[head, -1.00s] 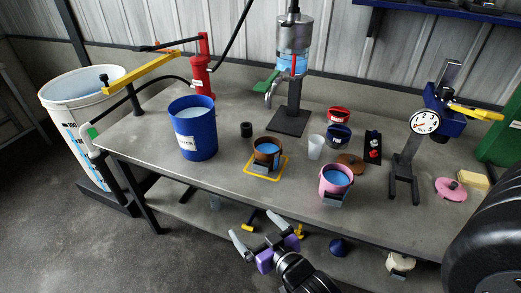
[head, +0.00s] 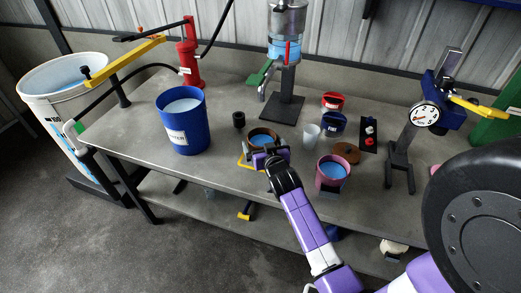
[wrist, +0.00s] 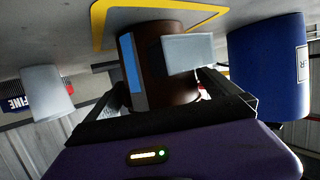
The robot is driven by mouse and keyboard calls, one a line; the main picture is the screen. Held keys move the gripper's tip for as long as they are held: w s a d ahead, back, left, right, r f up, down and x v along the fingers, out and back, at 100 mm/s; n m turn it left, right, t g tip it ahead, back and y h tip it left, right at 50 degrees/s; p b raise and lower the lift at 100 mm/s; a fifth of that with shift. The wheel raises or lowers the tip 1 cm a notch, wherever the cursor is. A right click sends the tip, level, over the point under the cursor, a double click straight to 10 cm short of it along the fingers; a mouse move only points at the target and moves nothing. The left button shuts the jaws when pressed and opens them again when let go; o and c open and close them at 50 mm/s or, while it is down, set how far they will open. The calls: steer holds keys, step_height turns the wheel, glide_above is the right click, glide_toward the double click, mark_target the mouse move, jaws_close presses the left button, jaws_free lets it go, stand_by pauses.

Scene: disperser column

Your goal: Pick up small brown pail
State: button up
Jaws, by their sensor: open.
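The small brown pail (head: 252,136), with blue contents, stands on the table by a yellow frame (head: 243,164). My gripper (head: 269,152) is at its near side and hides much of it in the head view. In the wrist view, which looks upside down, the brown pail (wrist: 172,88) shows a light grey block (wrist: 188,52) on its side and a blue strip. My open gripper (wrist: 165,80) has one finger to each side of the pail. I cannot tell whether the fingers touch it.
A blue bucket (head: 182,135) stands to the left and a small dark cylinder (head: 239,119) behind. To the right are a pink pail (head: 332,172), a white cup (head: 311,136) and a brown disc (head: 344,151). A dispenser column (head: 288,75) stands behind.

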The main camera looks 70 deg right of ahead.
steer(key=shift+x, duration=1.35)
steer(key=shift+c, duration=0.2)
steer(key=c, duration=2)
